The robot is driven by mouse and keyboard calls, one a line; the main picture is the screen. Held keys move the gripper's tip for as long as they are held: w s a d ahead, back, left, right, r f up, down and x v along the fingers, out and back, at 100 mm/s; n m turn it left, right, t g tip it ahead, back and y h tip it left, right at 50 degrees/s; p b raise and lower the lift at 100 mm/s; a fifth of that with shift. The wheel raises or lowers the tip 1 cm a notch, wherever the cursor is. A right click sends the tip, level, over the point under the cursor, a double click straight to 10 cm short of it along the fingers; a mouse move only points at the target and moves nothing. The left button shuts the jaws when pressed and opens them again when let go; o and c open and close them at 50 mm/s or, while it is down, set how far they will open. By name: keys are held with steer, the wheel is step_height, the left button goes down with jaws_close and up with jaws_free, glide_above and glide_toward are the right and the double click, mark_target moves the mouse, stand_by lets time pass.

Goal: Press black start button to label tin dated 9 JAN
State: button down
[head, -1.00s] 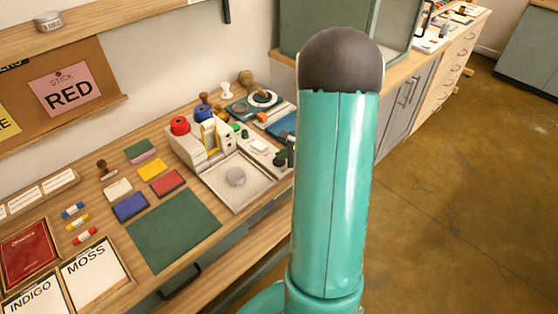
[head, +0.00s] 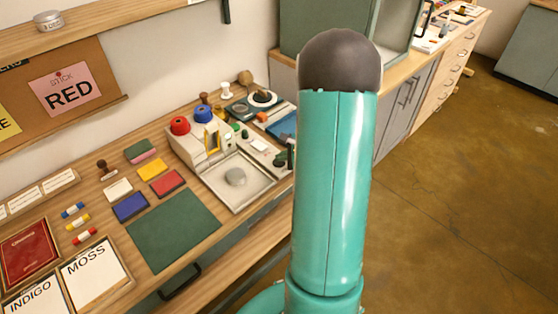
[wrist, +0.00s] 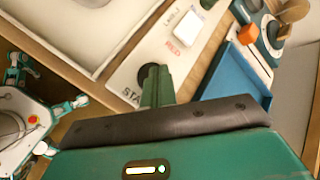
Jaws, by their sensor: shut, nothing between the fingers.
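The labelling machine (head: 212,152) stands on the bench with a red knob (head: 180,125) and a blue knob (head: 203,113). A dark round edge, likely the black start button (wrist: 142,75), shows beside the fingertips and is mostly hidden. I cannot tell whether they touch. In the head view, my arm hides most of the gripper.
A blue tray (wrist: 235,80) lies right of the fingers in the wrist view. The panel carries a small white label window (wrist: 191,20) with "RED" below it. A green mat (head: 172,228) and coloured pads lie left of the machine in the head view.

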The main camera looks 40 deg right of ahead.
mark_target(282, 163)
steer(key=shift+r, duration=0.1)
stand_by(0.3)
steer(key=shift+r, duration=3.3)
